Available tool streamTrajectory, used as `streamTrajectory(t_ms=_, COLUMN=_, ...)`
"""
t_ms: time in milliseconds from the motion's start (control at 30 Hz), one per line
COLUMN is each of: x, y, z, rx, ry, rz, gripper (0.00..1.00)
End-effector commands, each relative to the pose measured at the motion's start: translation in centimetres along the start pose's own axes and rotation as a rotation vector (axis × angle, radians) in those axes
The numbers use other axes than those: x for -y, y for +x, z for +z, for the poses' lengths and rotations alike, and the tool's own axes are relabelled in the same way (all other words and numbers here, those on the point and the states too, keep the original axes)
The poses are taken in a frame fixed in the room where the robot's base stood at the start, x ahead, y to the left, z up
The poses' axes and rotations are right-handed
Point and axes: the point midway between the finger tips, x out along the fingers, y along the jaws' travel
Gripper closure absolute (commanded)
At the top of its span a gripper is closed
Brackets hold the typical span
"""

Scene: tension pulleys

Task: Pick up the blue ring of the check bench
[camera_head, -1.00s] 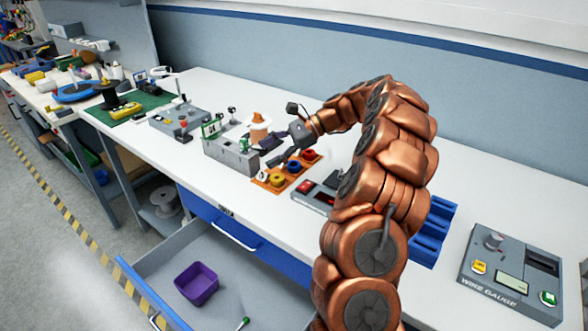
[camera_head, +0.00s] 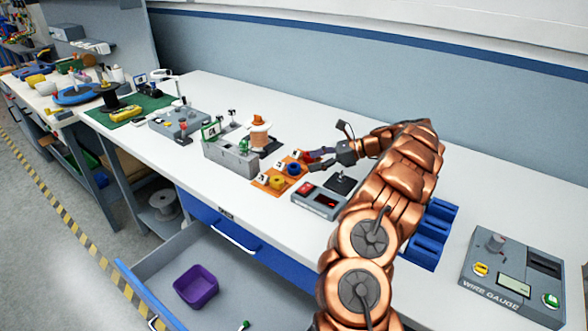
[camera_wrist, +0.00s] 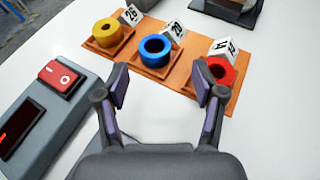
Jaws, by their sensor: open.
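The blue ring (camera_head: 294,169) sits in the middle place of an orange board on the bench, between a yellow ring (camera_head: 277,182) and a red ring. In the wrist view the blue ring (camera_wrist: 155,60) lies flat on its pad in front of a white block marked 20. The yellow ring (camera_wrist: 108,38) is left of it and the red ring (camera_wrist: 224,76) right. My gripper (camera_head: 312,162) is open and empty at the board's right side. In the wrist view my gripper's fingers (camera_wrist: 160,79) are spread, with the blue ring beyond and between their tips, apart from them.
A grey box with a red switch (camera_wrist: 60,76) stands close on the left in the wrist view. A grey fixture (camera_head: 231,158) and a copper wire spool (camera_head: 259,135) stand left of the board. Blue holders (camera_head: 430,235) are at right. An open drawer holds a purple bin (camera_head: 196,287).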

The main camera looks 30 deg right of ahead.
Motion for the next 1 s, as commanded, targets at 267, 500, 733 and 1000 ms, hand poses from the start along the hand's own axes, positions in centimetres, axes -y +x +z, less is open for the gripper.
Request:
streamTrajectory(t_ms=267, x=-0.4, y=1.5, z=0.3, rx=0.0, ry=-0.001, rz=0.002, gripper=0.31)
streamTrajectory(t_ms=500, x=-0.7, y=4.5, z=0.3, rx=0.0, ry=-0.001, rz=0.003, gripper=0.31)
streamTrajectory(t_ms=733, x=-0.6, y=5.3, z=0.0, rx=-0.001, ry=-0.002, rz=-0.001, gripper=0.31)
streamTrajectory(t_ms=1000, x=-0.7, y=5.3, z=0.1, rx=-0.001, ry=-0.002, rz=0.0, gripper=0.51)
